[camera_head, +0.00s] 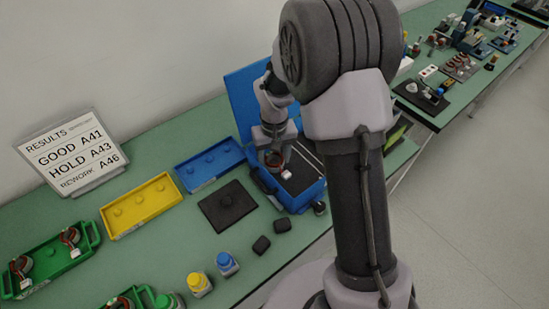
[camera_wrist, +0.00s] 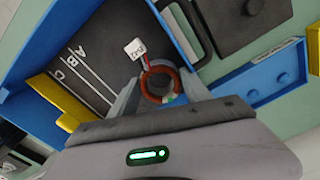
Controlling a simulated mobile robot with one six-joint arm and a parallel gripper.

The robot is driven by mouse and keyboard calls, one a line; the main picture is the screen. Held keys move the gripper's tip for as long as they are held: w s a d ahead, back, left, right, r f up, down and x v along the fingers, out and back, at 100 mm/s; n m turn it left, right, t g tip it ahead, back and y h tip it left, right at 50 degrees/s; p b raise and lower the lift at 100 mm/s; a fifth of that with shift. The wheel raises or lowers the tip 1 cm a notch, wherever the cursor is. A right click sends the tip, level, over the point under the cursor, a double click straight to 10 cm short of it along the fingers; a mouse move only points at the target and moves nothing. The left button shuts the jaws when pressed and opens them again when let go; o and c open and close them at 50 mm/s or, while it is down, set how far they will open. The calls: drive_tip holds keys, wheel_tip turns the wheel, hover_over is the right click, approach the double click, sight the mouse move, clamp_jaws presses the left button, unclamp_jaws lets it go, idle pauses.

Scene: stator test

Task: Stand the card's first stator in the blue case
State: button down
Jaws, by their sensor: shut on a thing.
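My gripper (camera_wrist: 160,98) is shut on a stator (camera_wrist: 160,70), a copper-coloured ring with a white tag (camera_wrist: 135,48) whose print I cannot read. In the head view my gripper (camera_head: 274,151) and the stator (camera_head: 273,161) are over the open blue case (camera_head: 318,192). The case has a dark inner surface with pale lines, lettered in the wrist view (camera_wrist: 97,52). I cannot tell whether the stator touches the case floor. The card (camera_head: 72,150) reads GOOD A41, HOLD A43, REWORK A46.
A green tray (camera_head: 50,268) holds two stators at the left; another stator (camera_head: 122,302) shows below. A yellow tray (camera_head: 140,205), a blue tray (camera_head: 208,164) and a black plate (camera_head: 228,206) lie left of the case.

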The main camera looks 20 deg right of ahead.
drive_tip(key=c, duration=0.8)
unclamp_jaws()
drive_tip(key=shift+s+f, duration=0.3)
drive_tip(key=shift+f, duration=0.1)
drive_tip(key=shift+o, duration=0.2)
drive_tip(key=shift+s+d+f, duration=0.1)
drive_tip(key=s+a+r+m+t+p, duration=0.1)
drive_tip(key=s+r+p, duration=0.15)
drive_tip(key=r, duration=0.85)
drive_tip(key=s+r+t+p, duration=0.1)
drive_tip(key=r+p, duration=0.2)
drive_tip(key=r, duration=0.8)
drive_tip(key=s+a+r+m+t+y, duration=0.1)
drive_tip(key=s+r, duration=0.3)
drive_tip(key=s, duration=0.5)
drive_tip(key=s+a+r+m+t+y, duration=0.1)
drive_tip(key=s+r, duration=0.3)
drive_tip(key=s, duration=0.5)
drive_tip(key=shift+a+m+t, duration=0.55)
drive_tip(key=shift+m+t, duration=0.15)
drive_tip(key=shift+t, duration=0.1)
